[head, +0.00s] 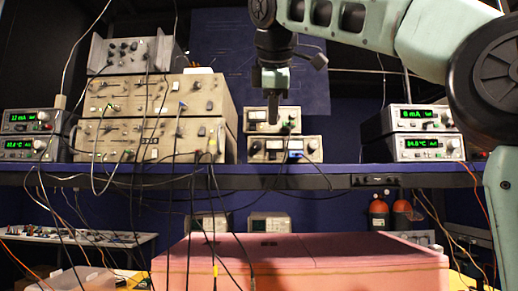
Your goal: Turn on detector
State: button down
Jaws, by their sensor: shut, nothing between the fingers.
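My gripper (273,117) points down from the arm at the upper middle of the head view. It is shut and empty. It shows in front of the upper of two small stacked meter units (291,118) on the shelf; I cannot tell if it touches it. The lower meter unit (310,152) has two dials and a blue patch at its middle. No label naming the detector can be read, so I cannot tell which device it is. Any small switches near my gripper are too small or hidden to make out.
A shelf (330,180) runs across the view. Large knobbed instruments (150,140) and lit green displays (30,145) stand on its left, more lit displays (425,145) on its right. Black cables hang at left and middle. A pink foam box (350,262) lies below.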

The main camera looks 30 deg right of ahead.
aim_at(274, 150)
jog(key=shift+s+d+r, duration=0.15)
jog(key=shift+d+r, duration=0.05)
jog(key=shift+r, duration=0.25)
jog(key=x, duration=0.4)
jog(key=r+p+x, duration=0.1)
jog(key=x, duration=0.3)
jog(key=w+p+x, duration=0.1)
jog(key=x, duration=0.3)
jog(key=shift+d+r, duration=0.1)
jog(key=shift+d, duration=0.35)
jog(key=shift+w+d+f, duration=0.2)
jog(key=shift+w+d, duration=0.15)
jog(key=shift+w, duration=0.2)
jog(key=shift+w+d+f, duration=0.1)
